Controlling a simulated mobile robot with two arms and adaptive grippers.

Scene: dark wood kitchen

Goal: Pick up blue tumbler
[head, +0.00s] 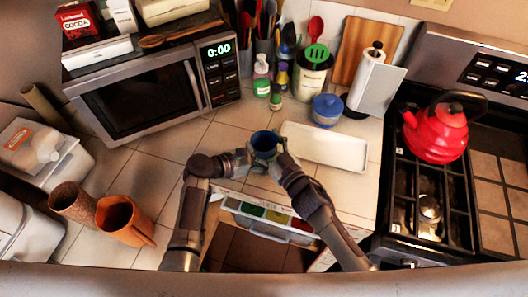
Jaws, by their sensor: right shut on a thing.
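The blue tumbler (264,141) is near the middle of the head view, above the tiled counter and upright as far as I can see, with its open top showing. My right gripper (280,150) is shut on the tumbler from its right side. My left gripper (243,158) is close beside the tumbler on its left. Its fingers are too small and overlapped to tell open from shut. The lower part of the tumbler is partly hidden by the grippers.
A white tray (325,147) lies just right of the tumbler. An open drawer (268,233) with coloured compartments is below my arms.

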